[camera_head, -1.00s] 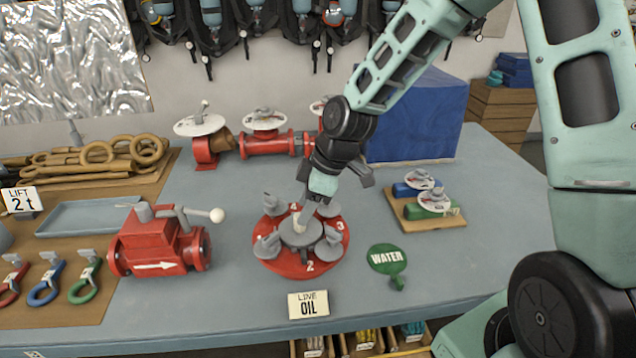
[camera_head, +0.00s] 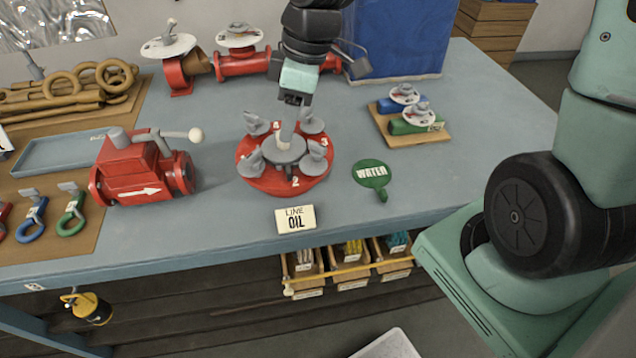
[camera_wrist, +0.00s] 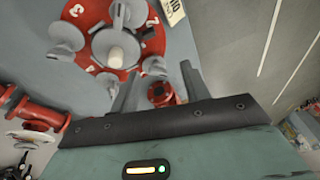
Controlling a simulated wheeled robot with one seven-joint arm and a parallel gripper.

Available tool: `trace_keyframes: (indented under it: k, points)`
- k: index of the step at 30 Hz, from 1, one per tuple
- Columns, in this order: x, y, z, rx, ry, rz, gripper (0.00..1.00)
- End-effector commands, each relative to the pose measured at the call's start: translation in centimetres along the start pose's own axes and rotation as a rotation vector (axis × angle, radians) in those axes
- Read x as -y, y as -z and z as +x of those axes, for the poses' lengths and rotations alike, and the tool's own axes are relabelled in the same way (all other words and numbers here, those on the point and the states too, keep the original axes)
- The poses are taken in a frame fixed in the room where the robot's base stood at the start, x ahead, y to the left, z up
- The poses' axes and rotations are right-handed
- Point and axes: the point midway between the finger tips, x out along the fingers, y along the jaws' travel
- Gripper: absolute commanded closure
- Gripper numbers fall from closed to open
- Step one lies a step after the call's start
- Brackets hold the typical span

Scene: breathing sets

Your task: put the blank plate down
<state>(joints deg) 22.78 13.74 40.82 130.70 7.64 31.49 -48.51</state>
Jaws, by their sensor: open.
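The blank plate looks to be the grey round disc (camera_head: 284,148) with an upright pale handle, lying flat at the middle of the red numbered flange (camera_head: 286,186). Grey wing clamps (camera_head: 250,163) stand around it. In the wrist view the disc (camera_wrist: 104,47) lies on the flange (camera_wrist: 82,13), with the handle's knob toward the camera. My gripper (camera_head: 294,98) is above the handle in the head view. In the wrist view my gripper (camera_wrist: 158,82) has its two fingers apart with nothing between them, and the knob is outside them.
A red valve (camera_head: 140,170) stands left of the flange. A green WATER tag (camera_head: 370,174) is to the right and a LINE OIL card (camera_head: 296,219) in front. A wooden board (camera_head: 420,138) with gauge-topped pieces lies further right. Bare blue table (camera_head: 480,120) is beyond it.

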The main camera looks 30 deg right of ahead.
Motion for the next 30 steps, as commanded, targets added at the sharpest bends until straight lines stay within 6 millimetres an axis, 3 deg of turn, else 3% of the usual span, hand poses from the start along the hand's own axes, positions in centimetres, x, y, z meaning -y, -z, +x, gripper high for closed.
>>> trace_keyframes:
  k: [1,6,13,19,30]
  points:
    - [2.5,0.1,0.1,0.034,-0.002,0.011,0.54]
    - [9.2,-0.9,0.1,0.121,-0.023,0.125,0.54]
    - [15.7,-3.5,-0.6,0.179,-0.066,0.271,0.54]
    - [17.9,-4.9,-1.0,0.190,-0.083,0.341,0.54]
    - [18.1,-5.1,-0.9,0.192,-0.085,0.352,0.54]
